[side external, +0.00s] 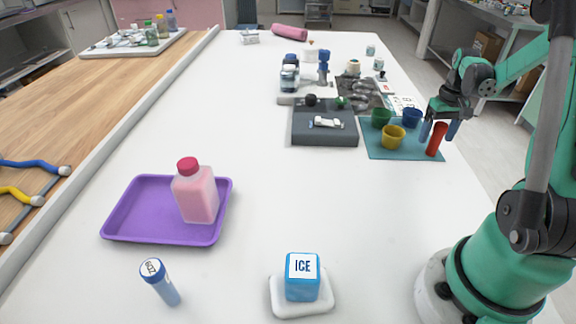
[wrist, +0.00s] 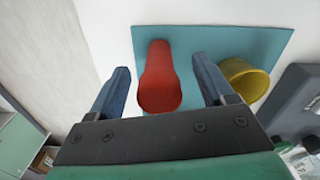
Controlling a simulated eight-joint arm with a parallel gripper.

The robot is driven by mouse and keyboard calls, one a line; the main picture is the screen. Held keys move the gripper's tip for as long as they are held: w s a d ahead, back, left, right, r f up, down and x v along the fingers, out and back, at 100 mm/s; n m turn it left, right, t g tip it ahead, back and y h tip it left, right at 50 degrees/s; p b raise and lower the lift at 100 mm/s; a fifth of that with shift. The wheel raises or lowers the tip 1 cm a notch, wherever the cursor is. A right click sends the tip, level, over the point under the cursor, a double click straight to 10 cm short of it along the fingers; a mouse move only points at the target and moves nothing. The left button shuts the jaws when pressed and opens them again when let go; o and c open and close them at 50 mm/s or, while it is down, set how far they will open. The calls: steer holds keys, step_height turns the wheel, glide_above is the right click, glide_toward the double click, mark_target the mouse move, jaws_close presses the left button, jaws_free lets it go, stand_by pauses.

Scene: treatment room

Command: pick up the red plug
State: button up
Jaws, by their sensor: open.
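The red plug (side external: 436,139) stands upright on a teal mat (side external: 402,154) at the right side of the white table. It has a round, tapered body. In the wrist view the red plug (wrist: 160,78) lies between the two blue fingertips, with a gap on each side. My gripper (side external: 439,131) is open and empty, with its fingers around the plug's upper part in the side view. I cannot tell whether either finger touches it. In the wrist view my gripper (wrist: 159,84) shows both fingers apart.
A yellow cup (side external: 393,137), a green cup (side external: 381,117) and a blue cup (side external: 411,116) stand on the mat left of and behind the plug. A dark grey block (side external: 324,138) is further left. The table's right edge is close to the mat.

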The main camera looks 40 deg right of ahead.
jaws_close()
steer(key=shift+r, duration=0.2)
